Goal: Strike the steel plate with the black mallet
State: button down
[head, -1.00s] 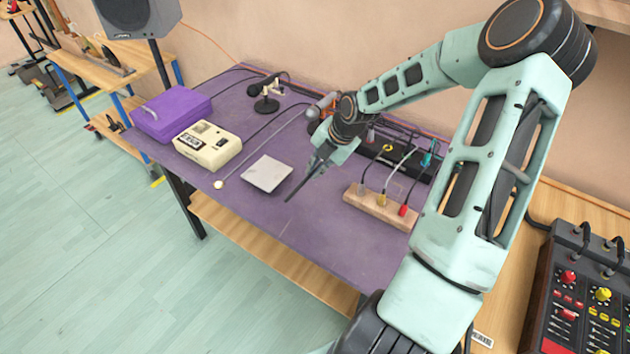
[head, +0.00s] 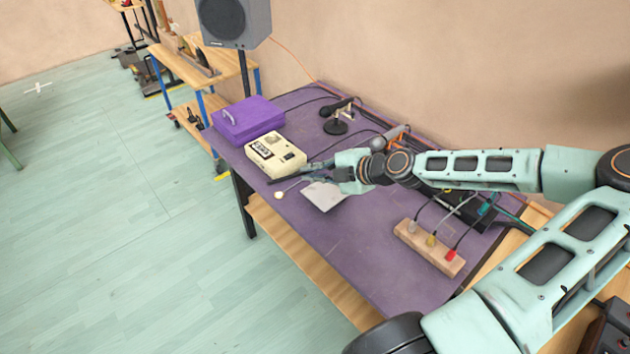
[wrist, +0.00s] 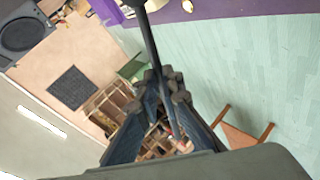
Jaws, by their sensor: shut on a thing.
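The steel plate (head: 324,196) is a flat, light grey square on the purple table top in the head view. My gripper (head: 326,172) is above its far edge, pointing left. My gripper (wrist: 163,84) is shut on the black mallet (wrist: 148,42), a thin dark rod that runs up out of the wrist picture. In the head view the mallet (head: 287,178) points left, past the plate, in front of the cream tape recorder. Part of the plate's far edge is hidden by my gripper. I cannot tell the mallet's exact height above the table.
The cream tape recorder (head: 275,154) and a purple case (head: 248,121) stand to the left. A pale-tipped stick (head: 279,195) lies beside the plate. A microphone stand (head: 336,126) is behind. A wooden block with plugs (head: 428,246) is at right. The front table area is clear.

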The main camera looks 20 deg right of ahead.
jog(key=shift+w+a+r, duration=0.15)
jog(key=shift+a+r, duration=0.1)
jog(key=shift+r, duration=0.4)
jog(key=shift+f+t+b, duration=0.15)
jog(key=shift+t+b, duration=0.15)
jog(key=shift+b, duration=0.1)
notch_tip(320, 180, down, 5)
jog(key=b, duration=0.4)
jog(key=shift+b, duration=0.3)
